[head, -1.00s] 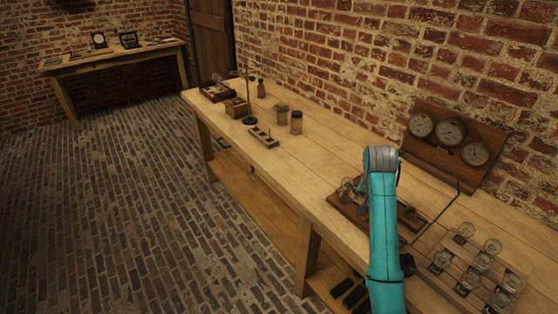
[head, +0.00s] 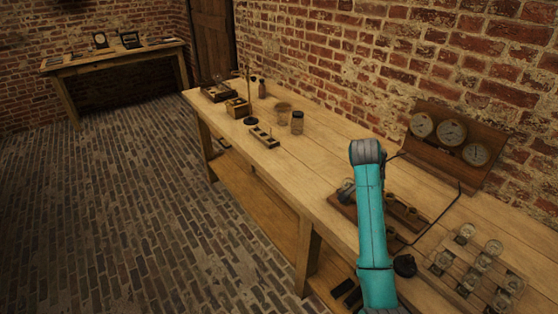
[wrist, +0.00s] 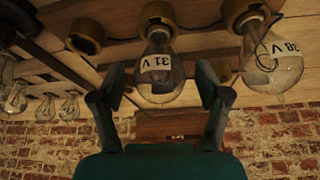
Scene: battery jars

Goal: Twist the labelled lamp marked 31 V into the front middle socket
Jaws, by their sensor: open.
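The lamp marked 31 V (wrist: 160,72) is a clear glass bulb with a white label. In the wrist view, which is upside down, its base meets a round wooden socket (wrist: 157,14) on the board; I cannot tell how deep it sits. My gripper (wrist: 160,88) is open, with one dark finger on each side of the bulb and gaps visible. A lamp marked 38 V (wrist: 280,65) is in the socket to the right. An empty socket (wrist: 86,37) shows to the left. In the head view my arm hides the gripper and part of the wooden board (head: 340,209).
A rack (head: 462,272) of several glass lamps stands at the bench's right end. A meter panel (head: 450,144) with three dials stands by the brick wall.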

